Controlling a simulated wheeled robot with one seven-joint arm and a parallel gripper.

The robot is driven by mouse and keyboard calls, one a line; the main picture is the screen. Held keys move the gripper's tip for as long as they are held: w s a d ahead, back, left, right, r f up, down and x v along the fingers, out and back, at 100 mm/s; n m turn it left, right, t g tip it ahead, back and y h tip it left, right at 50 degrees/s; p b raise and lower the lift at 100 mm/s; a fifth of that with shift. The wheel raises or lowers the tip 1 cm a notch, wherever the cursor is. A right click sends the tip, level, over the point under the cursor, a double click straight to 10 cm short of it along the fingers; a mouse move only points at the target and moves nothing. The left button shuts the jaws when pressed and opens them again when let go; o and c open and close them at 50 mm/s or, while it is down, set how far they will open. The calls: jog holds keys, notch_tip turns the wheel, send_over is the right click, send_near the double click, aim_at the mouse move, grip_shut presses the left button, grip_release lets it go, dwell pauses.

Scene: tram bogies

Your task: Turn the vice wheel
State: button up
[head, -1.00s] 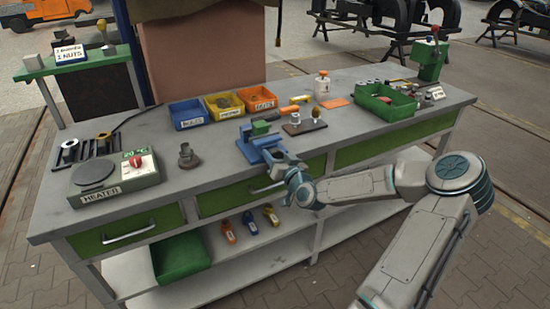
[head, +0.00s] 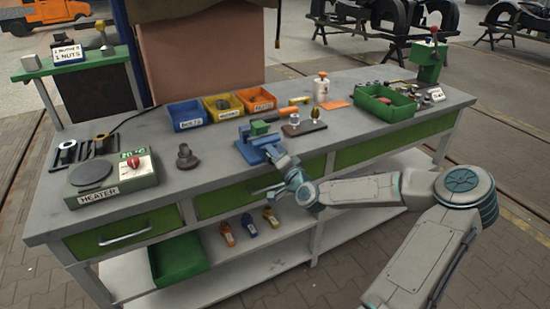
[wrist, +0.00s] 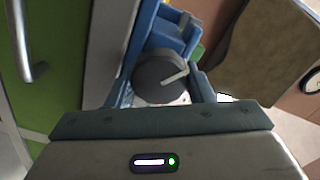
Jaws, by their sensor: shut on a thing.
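The blue vice (head: 262,152) stands at the front edge of the workbench, with a green part at its top. In the wrist view the vice body (wrist: 172,30) lies beyond the wheel. The vice wheel (wrist: 160,78) is a dark round disc with a pale bar across its face. My gripper (wrist: 160,92) is shut on the wheel, one finger on each side of it. In the head view my gripper (head: 288,172) is at the front of the vice, and the wheel is hidden there.
The workbench (head: 225,165) carries a heater (head: 112,182) at left, blue, yellow and orange bins behind the vice, and a green tray (head: 385,104) at right. Green drawers (head: 125,232) are below the top. An orange-handled tool lies close behind the vice.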

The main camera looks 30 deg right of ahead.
jog(key=shift+m, duration=0.3)
dwell(0.4)
jog(key=o, duration=1)
jog(key=shift+s+f, duration=0.15)
jog(key=shift+f, duration=0.05)
